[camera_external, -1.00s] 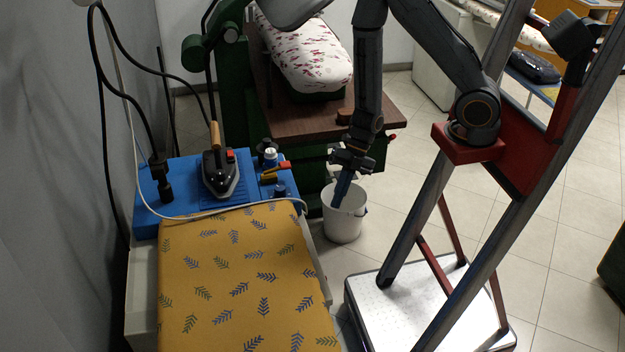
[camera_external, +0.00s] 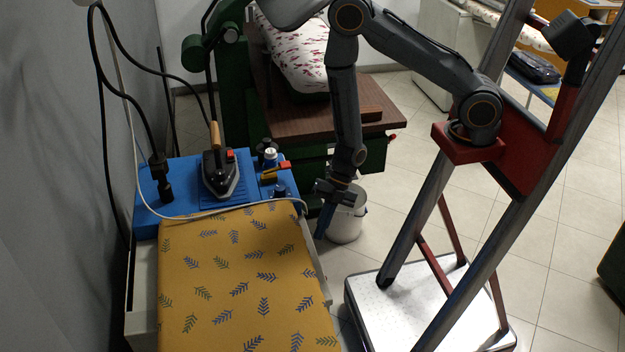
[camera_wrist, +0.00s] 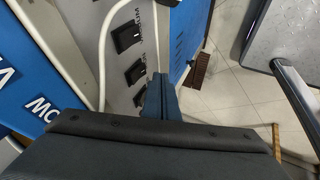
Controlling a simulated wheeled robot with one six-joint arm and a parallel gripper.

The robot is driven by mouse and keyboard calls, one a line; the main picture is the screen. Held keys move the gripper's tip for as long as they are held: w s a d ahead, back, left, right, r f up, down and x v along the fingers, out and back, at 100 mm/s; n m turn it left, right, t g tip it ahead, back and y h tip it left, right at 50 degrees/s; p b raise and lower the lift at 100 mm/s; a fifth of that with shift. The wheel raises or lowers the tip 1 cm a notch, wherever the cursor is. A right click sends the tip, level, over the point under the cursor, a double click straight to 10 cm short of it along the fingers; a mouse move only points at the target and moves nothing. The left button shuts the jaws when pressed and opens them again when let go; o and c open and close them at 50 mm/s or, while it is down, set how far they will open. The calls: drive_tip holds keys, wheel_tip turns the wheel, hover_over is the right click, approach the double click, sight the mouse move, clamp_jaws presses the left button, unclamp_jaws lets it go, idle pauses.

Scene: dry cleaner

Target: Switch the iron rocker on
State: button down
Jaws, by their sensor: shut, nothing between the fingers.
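In the wrist view, black rocker switches sit in a row on a white panel (camera_wrist: 116,62). The upper rocker (camera_wrist: 127,37) has a partly readable label ending in "UUM". A second rocker (camera_wrist: 136,72) lies below it, and a third dark one is partly hidden beside my fingers. I cannot read which is the iron rocker, nor its position. My gripper (camera_wrist: 160,92) is shut and empty, its blue fingertips just right of the lower rockers; contact cannot be told. In the external view my gripper (camera_external: 319,234) points down beside the ironing table's right side; the panel is hidden there.
The iron (camera_external: 220,175) stands on the blue tray (camera_external: 180,207) behind the yellow patterned board (camera_external: 240,280). A white cord (camera_external: 235,211) crosses between them and passes near the rockers in the wrist view. A white bucket (camera_external: 346,222) stands just right of my gripper.

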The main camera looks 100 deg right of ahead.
drive_tip(key=shift+w+f+p, duration=0.1)
drive_tip(key=shift+w+p, duration=0.25)
drive_tip(key=shift+w, duration=0.8)
drive_tip(key=shift+w+f, duration=0.15)
drive_tip(key=shift+w, duration=0.05)
drive_tip(key=shift+r+p, duration=0.6)
drive_tip(key=shift+r, duration=0.3)
